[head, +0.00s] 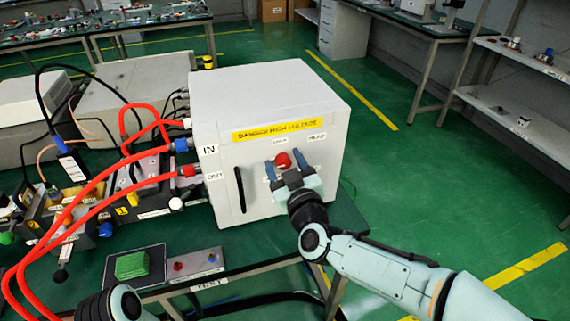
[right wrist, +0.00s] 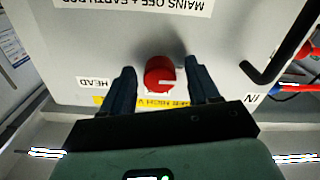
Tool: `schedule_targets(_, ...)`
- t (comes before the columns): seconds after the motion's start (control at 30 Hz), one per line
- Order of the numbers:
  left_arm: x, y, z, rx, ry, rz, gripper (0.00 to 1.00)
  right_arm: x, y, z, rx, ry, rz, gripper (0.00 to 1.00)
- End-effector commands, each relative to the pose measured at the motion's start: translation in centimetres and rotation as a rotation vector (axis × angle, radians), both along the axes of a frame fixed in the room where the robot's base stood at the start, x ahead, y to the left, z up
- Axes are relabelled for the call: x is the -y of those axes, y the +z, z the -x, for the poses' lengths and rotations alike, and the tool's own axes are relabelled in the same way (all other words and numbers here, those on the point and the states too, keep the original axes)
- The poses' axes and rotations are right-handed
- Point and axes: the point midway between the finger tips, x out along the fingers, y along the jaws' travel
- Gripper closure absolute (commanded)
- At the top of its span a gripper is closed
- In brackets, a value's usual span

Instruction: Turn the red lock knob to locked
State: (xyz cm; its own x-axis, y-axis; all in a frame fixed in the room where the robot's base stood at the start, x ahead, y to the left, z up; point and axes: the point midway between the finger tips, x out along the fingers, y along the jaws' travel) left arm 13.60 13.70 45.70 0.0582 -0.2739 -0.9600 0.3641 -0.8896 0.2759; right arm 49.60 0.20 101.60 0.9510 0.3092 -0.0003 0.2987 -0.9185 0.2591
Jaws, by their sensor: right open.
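The red lock knob (head: 283,160) is on the front of the white cabinet (head: 270,85), under its yellow high-voltage label. My right gripper (head: 285,163) is open at the front panel, with one finger on each side of the knob. In the right wrist view, the red knob (right wrist: 158,72) lies between the two dark fingers of the right gripper (right wrist: 162,82), with a visible gap on both sides. A pale mark shows on the knob's face. My left gripper is not in view.
A black handle (head: 240,190) is left of the knob. Red hoses (head: 90,190) run from the cabinet's IN and OUT ports. A green block (head: 132,264) and a small button box (head: 193,265) are on the bench in front. The floor to the right is clear.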

Motion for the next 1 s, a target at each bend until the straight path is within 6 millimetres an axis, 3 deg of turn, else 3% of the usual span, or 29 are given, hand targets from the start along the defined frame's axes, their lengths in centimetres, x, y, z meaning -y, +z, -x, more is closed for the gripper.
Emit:
schedule_targets(0.2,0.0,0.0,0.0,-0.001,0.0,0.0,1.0,0.0,0.0,0.0,0.0,0.0,0.0,0.4)
schedule_targets(0.37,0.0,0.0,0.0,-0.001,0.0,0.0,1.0,0.0,0.0,0.0,0.0,0.0,0.0,0.92)
schedule_targets(0.4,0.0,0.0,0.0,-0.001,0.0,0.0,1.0,0.0,0.0,0.0,0.0,0.0,0.0,0.96)
schedule_targets(0.73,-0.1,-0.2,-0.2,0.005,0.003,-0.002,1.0,0.0,0.0,0.0,-0.012,0.0,-0.037,0.96)
schedule_targets(1.0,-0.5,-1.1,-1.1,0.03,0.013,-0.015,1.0,0.0,-0.1,0.0,-0.062,0.0,-0.192,0.95)
